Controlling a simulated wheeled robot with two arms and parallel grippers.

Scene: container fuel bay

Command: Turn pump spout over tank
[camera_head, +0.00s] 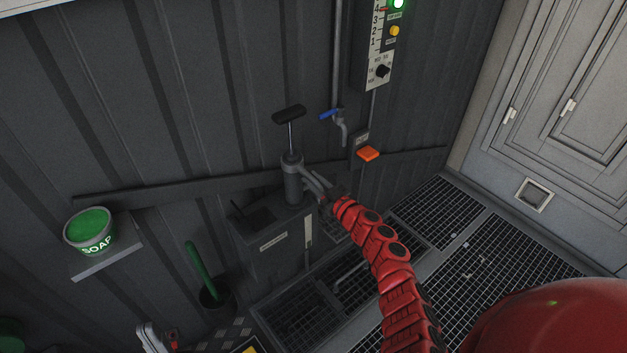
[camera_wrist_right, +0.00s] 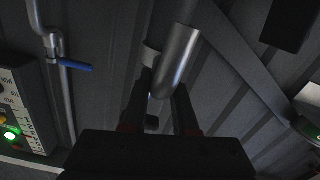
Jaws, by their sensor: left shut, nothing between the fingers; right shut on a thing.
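The hand pump (camera_head: 292,182) stands on a dark tank (camera_head: 268,243) against the ribbed wall, with its black T-handle raised. Its spout (camera_head: 312,182) slants from the pump body down to the right, toward the grating. My right gripper (camera_head: 332,196) is shut on the spout near its outer end. In the right wrist view, the spout's silver tube (camera_wrist_right: 176,62) sits between the two dark fingers (camera_wrist_right: 165,95). The fingers partly hide the spout's tip in the head view. I cannot make out my left gripper.
A blue-handled tap (camera_head: 331,115) and an orange switch (camera_head: 368,153) are on the wall close by. A gauge panel (camera_head: 379,45) hangs above. A soap tub (camera_head: 90,231) stands on a shelf at left. Floor grating (camera_head: 500,270) lies at right.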

